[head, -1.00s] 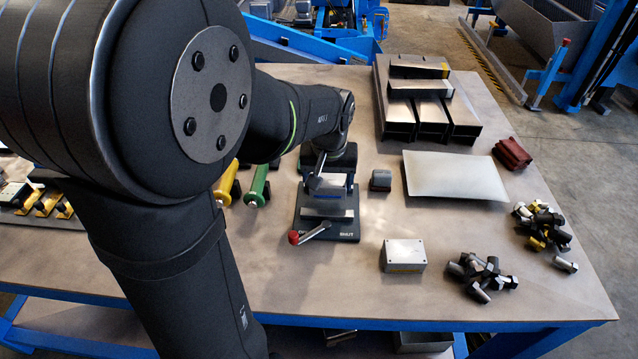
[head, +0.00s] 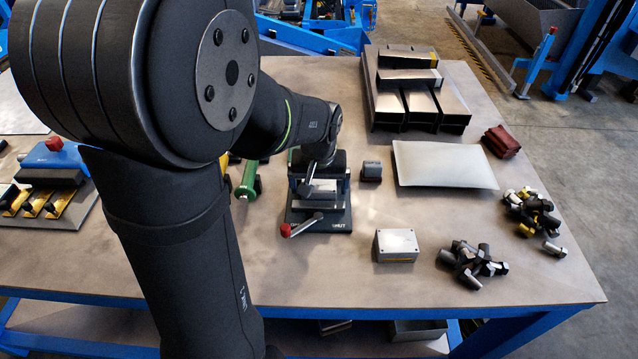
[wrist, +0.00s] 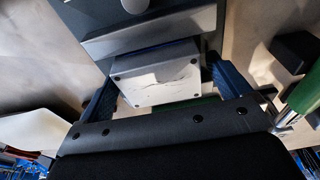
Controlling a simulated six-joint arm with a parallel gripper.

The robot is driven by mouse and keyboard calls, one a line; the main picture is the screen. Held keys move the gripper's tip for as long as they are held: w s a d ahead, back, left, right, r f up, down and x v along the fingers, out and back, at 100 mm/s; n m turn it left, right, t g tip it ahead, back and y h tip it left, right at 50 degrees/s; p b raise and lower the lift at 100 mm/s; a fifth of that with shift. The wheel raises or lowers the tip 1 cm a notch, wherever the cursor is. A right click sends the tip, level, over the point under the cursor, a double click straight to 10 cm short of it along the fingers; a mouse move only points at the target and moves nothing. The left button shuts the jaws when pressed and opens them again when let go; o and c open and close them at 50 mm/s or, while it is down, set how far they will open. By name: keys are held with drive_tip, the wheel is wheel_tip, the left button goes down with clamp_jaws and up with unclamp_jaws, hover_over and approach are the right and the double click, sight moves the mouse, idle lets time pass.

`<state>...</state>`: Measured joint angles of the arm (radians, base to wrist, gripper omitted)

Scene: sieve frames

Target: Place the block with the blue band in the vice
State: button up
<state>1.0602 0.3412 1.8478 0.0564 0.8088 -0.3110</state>
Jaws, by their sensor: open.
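The vice (head: 335,222) stands on the bench below my wrist in the head view, with a red-tipped handle (head: 287,230) at its front. In the wrist view a vice jaw (wrist: 150,35) crosses the top. A silver block (wrist: 160,88) with dark corner dots lies right against that jaw, and a thin blue line shows along its far edge. My gripper (wrist: 160,72) is open, with one blue finger on each side of this block. I cannot tell whether the fingers touch it. In the head view the fingers are mostly hidden by the wrist.
A similar block with a yellow band (head: 397,246) sits right of the vice. A green-handled tool (head: 247,182) lies left of the vice.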

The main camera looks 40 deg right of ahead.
sight(319, 189)
wheel_tip(319, 189, up, 12)
drive_tip(key=s+a, duration=0.1)
drive_tip(key=shift+a, duration=0.15)
idle(0.3)
drive_tip(key=shift+s, duration=0.1)
drive_tip(key=f, duration=0.4)
drive_tip(key=d+f, duration=0.1)
drive_tip(key=f, duration=0.3)
drive_tip(key=w+f, duration=0.1)
drive_tip(key=f, duration=0.3)
drive_tip(key=shift+w+d+f, duration=0.1)
drive_tip(key=shift+d+f, duration=0.05)
wheel_tip(319, 189, up, 3)
drive_tip(key=shift+f, duration=0.2)
drive_tip(key=shift+r, duration=0.35)
